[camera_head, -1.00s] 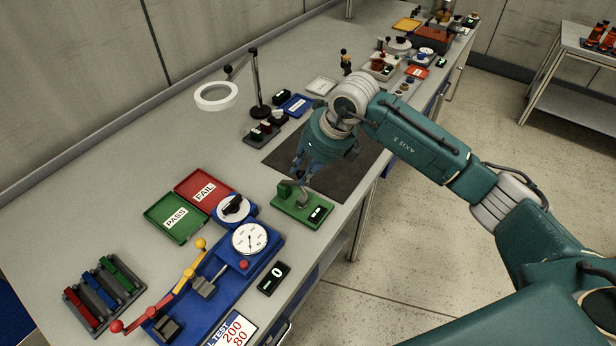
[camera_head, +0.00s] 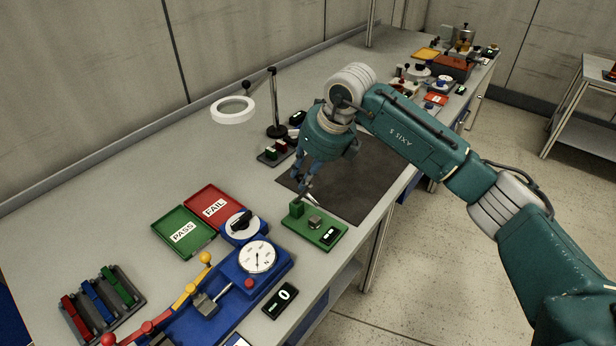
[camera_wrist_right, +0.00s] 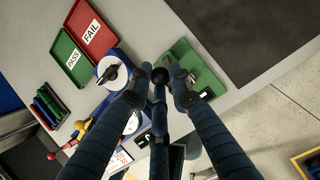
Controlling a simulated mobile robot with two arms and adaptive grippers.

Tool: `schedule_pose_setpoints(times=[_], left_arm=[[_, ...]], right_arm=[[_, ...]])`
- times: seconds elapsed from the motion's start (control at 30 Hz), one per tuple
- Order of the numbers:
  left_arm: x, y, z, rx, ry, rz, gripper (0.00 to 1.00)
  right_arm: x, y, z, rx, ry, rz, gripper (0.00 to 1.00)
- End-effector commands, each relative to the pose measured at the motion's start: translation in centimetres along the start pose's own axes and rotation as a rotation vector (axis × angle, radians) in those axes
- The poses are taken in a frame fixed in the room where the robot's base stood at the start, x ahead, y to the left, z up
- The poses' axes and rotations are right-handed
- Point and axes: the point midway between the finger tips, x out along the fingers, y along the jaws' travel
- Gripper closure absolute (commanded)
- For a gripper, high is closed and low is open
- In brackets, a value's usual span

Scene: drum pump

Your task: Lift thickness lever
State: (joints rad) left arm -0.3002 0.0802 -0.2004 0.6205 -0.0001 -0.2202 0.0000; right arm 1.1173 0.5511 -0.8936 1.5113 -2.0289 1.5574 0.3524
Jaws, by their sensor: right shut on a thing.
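The green thickness gauge (camera_head: 328,238) stands on the bench, with a grey block and a small black display on it. My right gripper (camera_head: 306,190) comes down from above at its back left corner. In the right wrist view, a round black lever knob (camera_wrist_right: 160,76) sits between the tips of my right gripper (camera_wrist_right: 160,80), which is shut on it. The green gauge base (camera_wrist_right: 203,72) lies just right of the fingers. The lever's rod is mostly hidden by the fingers. My left gripper is not in view.
The blue dial tester (camera_head: 240,285) stands in front of the gauge, with a display (camera_head: 281,301) beside it. Green PASS (camera_head: 210,245) and red FAIL (camera_head: 238,213) trays lie to the left. A dark mat (camera_head: 350,205) lies behind, and a ring magnifier (camera_head: 220,118) stands farther back.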

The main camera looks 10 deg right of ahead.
Motion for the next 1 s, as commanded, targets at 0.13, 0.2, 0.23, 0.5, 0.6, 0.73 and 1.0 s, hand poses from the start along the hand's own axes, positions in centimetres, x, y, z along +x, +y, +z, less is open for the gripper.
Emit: schedule_pose_setpoints(times=[0.13, 0.2, 0.23, 0.5, 0.6, 0.73, 1.0], left_arm=[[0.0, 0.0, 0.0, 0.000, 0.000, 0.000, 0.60], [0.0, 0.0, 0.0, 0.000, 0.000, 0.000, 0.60], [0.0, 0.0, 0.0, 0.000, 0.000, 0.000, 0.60], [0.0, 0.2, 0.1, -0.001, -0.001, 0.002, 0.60], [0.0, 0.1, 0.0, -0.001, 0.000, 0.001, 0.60], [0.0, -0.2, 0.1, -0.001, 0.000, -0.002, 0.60], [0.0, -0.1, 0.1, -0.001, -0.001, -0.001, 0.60]], right_arm=[[-0.7, 0.4, 1.4, -0.004, -0.042, 0.005, 1.00], [-0.7, 0.4, 1.5, -0.004, -0.042, 0.005, 1.00], [-0.7, 0.4, 1.5, -0.005, -0.043, 0.005, 1.00], [-0.7, 0.4, 1.4, -0.005, -0.040, 0.005, 0.62], [-0.5, 0.3, 1.2, -0.004, -0.035, 0.005, 0.62], [-0.5, 0.3, 1.0, -0.003, -0.031, 0.004, 0.62], [-3.8, 0.3, 1.2, -0.006, -0.032, 0.003, 0.62]])
